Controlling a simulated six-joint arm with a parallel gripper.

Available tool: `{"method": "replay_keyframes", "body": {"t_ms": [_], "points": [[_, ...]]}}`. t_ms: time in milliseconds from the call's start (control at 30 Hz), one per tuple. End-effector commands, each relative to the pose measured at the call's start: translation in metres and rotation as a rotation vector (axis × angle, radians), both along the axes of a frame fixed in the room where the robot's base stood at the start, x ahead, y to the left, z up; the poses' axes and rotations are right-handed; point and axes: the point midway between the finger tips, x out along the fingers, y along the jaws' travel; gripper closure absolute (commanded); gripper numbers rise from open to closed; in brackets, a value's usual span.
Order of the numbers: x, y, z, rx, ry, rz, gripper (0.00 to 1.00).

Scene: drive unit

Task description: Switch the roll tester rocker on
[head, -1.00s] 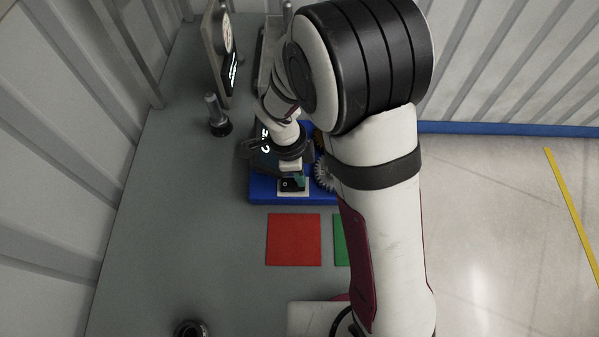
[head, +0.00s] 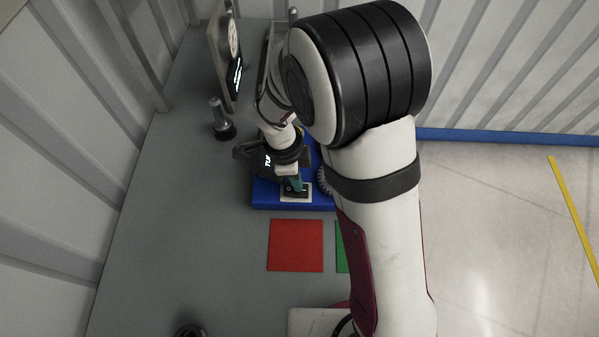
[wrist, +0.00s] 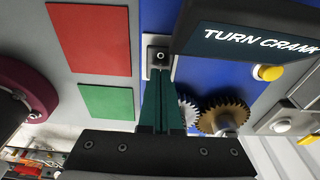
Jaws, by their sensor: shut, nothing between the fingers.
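The rocker (head: 298,194) is a small black switch in a pale plate on the front of the blue tester base (head: 262,197). In the wrist view the rocker (wrist: 159,57) lies just beyond my fingertips, partly hidden by them. My gripper (head: 295,184) is shut and empty, with teal fingers pointing down over the rocker. In the wrist view the gripper (wrist: 161,73) overlaps the rocker's lower edge. I cannot tell whether the fingertips touch it, or which way it is tipped.
A display (wrist: 260,38) reads "TURN CRANK". A brass gear (wrist: 224,117) and a yellow button (wrist: 268,72) are close by. Red (head: 296,245) and green (head: 341,247) squares lie in front of the base. A dark-based post (head: 222,122) stands to the left.

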Motion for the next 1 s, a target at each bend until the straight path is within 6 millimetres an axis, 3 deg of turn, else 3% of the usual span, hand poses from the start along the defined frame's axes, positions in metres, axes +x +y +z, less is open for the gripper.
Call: {"method": "replay_keyframes", "body": {"t_ms": [167,400,600,1000], "points": [[0.001,-0.004,0.031,0.002,-0.006,-0.002,1.00],[0.001,-0.014,0.090,0.003,-0.005,-0.002,1.00],[0.001,-0.019,0.124,0.001,-0.003,-0.001,1.00],[0.000,-0.022,0.136,0.000,0.000,0.000,1.00]]}}
